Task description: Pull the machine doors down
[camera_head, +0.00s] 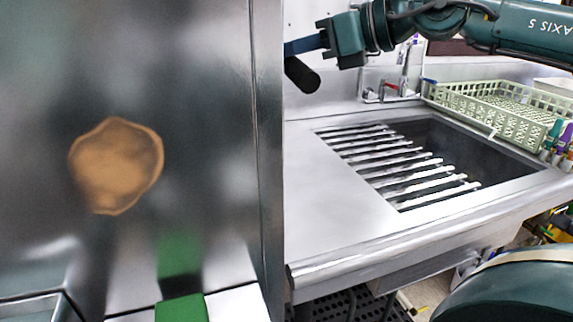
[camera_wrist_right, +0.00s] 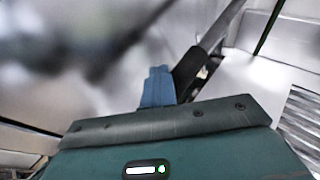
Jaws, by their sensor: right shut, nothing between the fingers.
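The machine's steel panel (camera_head: 205,120) fills the left of the head view, with a brown blotch on it. Whether it is the door or a fixed side, I cannot tell. A black round handle end (camera_head: 301,75) sticks out past its right edge; the handle's rest is hidden behind the panel. My right gripper (camera_head: 304,46) comes in from the upper right, its blue fingers shut and empty just above the handle end. In the right wrist view the blue fingers (camera_wrist_right: 157,87) are together beside the black handle (camera_wrist_right: 187,72); contact is unclear. My left gripper is out of view.
A steel counter (camera_head: 325,205) with a slatted sink (camera_head: 410,165) lies right of the machine. A pale green dish rack (camera_head: 505,110) and a tap (camera_head: 405,70) stand behind it. A green block (camera_head: 181,308) sits at the panel's foot.

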